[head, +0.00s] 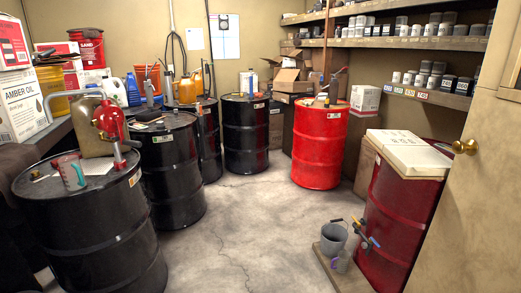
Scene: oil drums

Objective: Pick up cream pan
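A flat, cream-coloured rectangular thing (410,152) with dark markings lies on top of the dark red drum (402,215) at the right. It is the only large cream flat thing I see, but I cannot tell for sure that it is the cream pan. Its right end reaches near the door. My gripper is not in view.
A door with a brass knob (465,147) stands at the right edge. A grey bucket (334,238) sits on a low board beside the dark red drum. Several black drums (95,235) line the left; a bright red drum (320,148) stands behind. The middle floor is clear.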

